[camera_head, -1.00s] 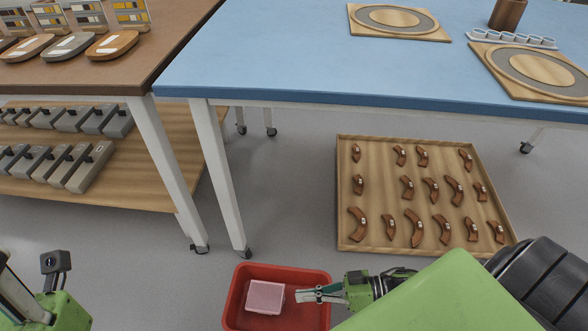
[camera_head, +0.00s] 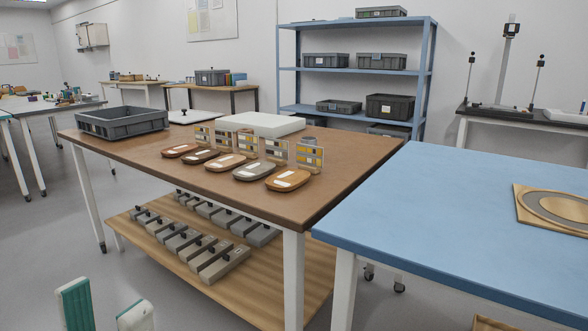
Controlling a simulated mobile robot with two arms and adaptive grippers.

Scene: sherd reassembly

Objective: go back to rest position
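My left gripper (camera_head: 104,312) shows at the bottom left edge. Its two pale fingers with green pads stand apart, with nothing visible between them. It is in front of the low wooden shelf of the brown table (camera_head: 130,150). My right gripper is not in view. The red bin and most of the sherd tray are out of view; only a sliver of a wooden edge (camera_head: 490,324) shows at the bottom right.
The blue table (camera_head: 440,215) fills the right, with a round ring board (camera_head: 556,211) on it. The brown table bears several oval pieces (camera_head: 288,179), upright cards and a grey crate (camera_head: 122,122). Grey blocks (camera_head: 222,262) sit on its lower shelf. A blue rack (camera_head: 357,69) stands behind.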

